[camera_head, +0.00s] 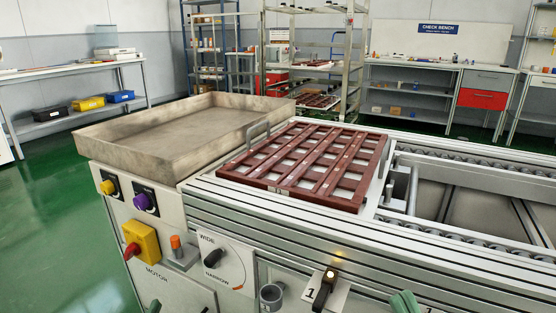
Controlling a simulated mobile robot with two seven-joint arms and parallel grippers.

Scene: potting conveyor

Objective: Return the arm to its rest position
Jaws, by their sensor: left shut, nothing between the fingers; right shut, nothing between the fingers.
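The potting conveyor (470,238) fills the foreground, with a dark red slatted grid tray (290,183) on it. A shallow beige tray (110,146) stands at left. The front has knobs, a yellow switch box (148,238) and a black lever (323,291). Green floor is free at left.

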